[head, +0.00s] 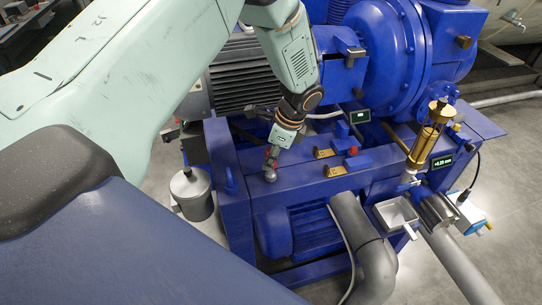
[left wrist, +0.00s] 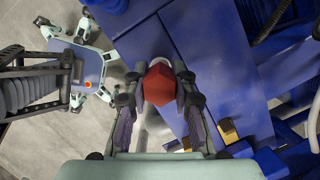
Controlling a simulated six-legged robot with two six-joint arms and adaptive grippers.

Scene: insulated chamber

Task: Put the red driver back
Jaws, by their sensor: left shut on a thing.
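My left gripper (head: 271,163) reaches down from above over the blue machine frame. It is shut on a red faceted piece, which I take to be the red driver (left wrist: 159,84); the piece sits between the two fingers in the left wrist view. In the head view only a little red shows at the fingers, with a grey rounded end (head: 270,176) just below them. This end is close over the blue frame top; I cannot tell whether it touches. My right gripper is not in view.
Brass blocks (head: 324,153) and a small red-topped part (head: 353,151) sit on the blue frame (head: 222,160) to the gripper's right. A brass-and-glass oiler (head: 427,135), a grey tray (head: 395,213) and a grey pipe (head: 362,245) stand farther right. A grey can (head: 192,192) stands left.

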